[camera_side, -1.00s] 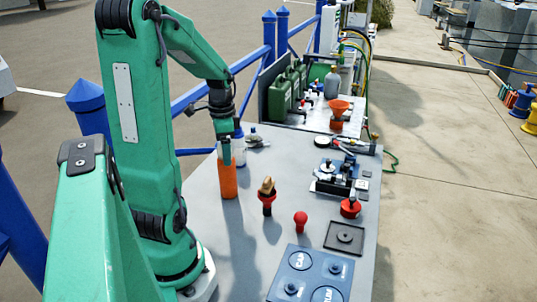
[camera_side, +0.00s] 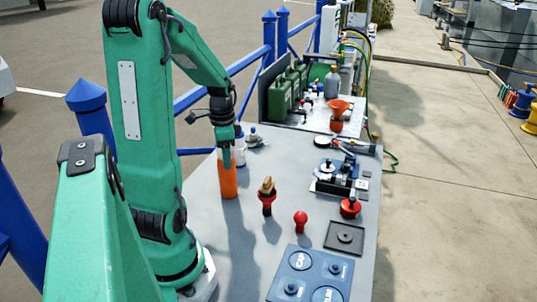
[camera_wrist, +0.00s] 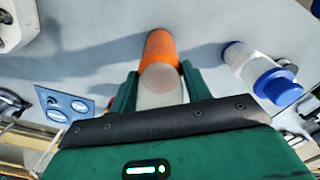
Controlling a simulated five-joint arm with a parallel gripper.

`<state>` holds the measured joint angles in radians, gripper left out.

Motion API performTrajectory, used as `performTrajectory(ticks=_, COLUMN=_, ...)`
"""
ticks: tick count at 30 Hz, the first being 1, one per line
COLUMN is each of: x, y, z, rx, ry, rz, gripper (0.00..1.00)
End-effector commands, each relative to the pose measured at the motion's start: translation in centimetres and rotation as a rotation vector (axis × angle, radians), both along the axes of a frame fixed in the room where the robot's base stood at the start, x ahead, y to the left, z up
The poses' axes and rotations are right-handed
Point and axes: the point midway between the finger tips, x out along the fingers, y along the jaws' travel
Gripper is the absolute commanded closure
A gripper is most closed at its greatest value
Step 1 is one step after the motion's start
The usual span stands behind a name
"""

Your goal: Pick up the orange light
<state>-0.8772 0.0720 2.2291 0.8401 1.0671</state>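The orange light (camera_side: 229,181) is an upright orange cylinder standing on the grey table in the side view. In the wrist view the light (camera_wrist: 162,52) has a pale, translucent top end that faces the camera. My gripper (camera_side: 225,150) is over its upper part, pointing down. In the wrist view the two green fingers of my gripper (camera_wrist: 160,84) stand on either side of the pale end, very close to it. I cannot tell whether they press on it or leave a small gap.
A white bottle with a blue cap (camera_wrist: 262,72) stands close beside the light. A red-and-tan item (camera_side: 267,197), a red knob (camera_side: 301,221) and a blue panel (camera_side: 310,272) are to the right. Blue railing (camera_side: 190,98) runs behind the table.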

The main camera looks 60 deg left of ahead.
Motion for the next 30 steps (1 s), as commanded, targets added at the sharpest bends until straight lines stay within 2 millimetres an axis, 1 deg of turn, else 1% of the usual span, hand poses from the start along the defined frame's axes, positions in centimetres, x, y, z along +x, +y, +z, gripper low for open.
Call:
performTrajectory(ticks=1, x=0.0, y=0.0, z=0.0, rx=0.0, ry=0.0, rz=0.0, gripper=0.81)
performTrajectory(ticks=3, x=0.0, y=0.0, z=0.0, rx=0.0, ry=0.0, rz=0.0, gripper=0.95)
performTrajectory(ticks=4, x=0.0, y=0.0, z=0.0, rx=0.0, ry=0.0, rz=0.0, gripper=1.0)
performTrajectory(ticks=13, x=0.0, y=0.0, z=0.2, rx=0.001, ry=-0.001, rz=0.0, gripper=1.0)
performTrajectory(ticks=17, x=0.0, y=0.0, z=0.7, rx=0.002, ry=-0.001, rz=0.0, gripper=1.0)
performTrajectory(ticks=23, x=0.1, y=0.1, z=2.9, rx=0.004, ry=-0.003, rz=0.0, gripper=1.0)
performTrajectory(ticks=30, x=0.1, y=0.1, z=6.5, rx=0.005, ry=-0.004, rz=0.0, gripper=1.0)
